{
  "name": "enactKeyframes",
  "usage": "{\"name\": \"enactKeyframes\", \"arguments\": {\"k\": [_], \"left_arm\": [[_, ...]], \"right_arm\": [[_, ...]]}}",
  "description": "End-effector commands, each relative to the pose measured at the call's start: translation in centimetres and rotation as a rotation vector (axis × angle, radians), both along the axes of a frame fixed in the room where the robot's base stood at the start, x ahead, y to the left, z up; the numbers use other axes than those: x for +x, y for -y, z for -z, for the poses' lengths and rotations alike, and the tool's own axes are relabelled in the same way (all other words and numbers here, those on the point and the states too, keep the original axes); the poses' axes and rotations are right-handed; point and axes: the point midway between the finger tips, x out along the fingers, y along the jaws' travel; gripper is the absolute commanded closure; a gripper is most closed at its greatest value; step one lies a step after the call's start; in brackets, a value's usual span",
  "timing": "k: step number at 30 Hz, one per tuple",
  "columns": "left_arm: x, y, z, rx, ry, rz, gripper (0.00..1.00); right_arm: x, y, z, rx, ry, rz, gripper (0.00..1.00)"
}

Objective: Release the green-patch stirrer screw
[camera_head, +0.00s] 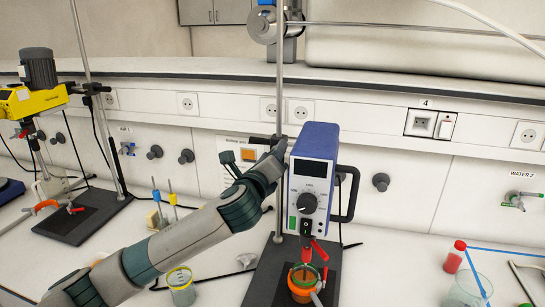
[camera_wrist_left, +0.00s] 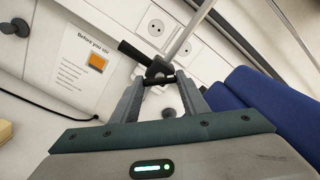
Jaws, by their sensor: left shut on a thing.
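The stirrer (camera_head: 314,175) is blue with a grey front, a black knob and a small green patch low on its face. It is mounted at the upright metal rod (camera_head: 280,95). My left gripper (camera_head: 279,146) reaches in behind its left side, at the rod. In the left wrist view my left gripper (camera_wrist_left: 163,80) is shut on the black stirrer screw at the dark clamp (camera_wrist_left: 158,67). The fingertips hide part of the screw, so its turn cannot be told. A black bar (camera_wrist_left: 133,50) sticks out from the clamp. My right gripper is not in view.
An orange vessel (camera_head: 303,284) stands below the stirrer on the black base plate (camera_head: 262,285). A yellow stirrer (camera_head: 32,98) on another stand is at left. A beaker (camera_head: 181,288) stands near my forearm. A red-capped bottle (camera_head: 454,257) is at right.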

Motion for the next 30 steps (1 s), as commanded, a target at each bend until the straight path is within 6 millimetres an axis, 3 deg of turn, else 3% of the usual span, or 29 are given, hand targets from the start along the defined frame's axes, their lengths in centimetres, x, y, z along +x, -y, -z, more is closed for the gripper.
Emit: {"name": "enactKeyframes", "arguments": {"k": [18,30], "left_arm": [[0.03,-0.07,0.00,-0.558,-0.149,-0.002,0.82],[0.03,-0.07,0.00,-0.777,-0.208,-0.002,0.82]], "right_arm": [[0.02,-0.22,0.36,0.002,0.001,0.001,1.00],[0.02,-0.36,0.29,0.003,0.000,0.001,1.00]]}}
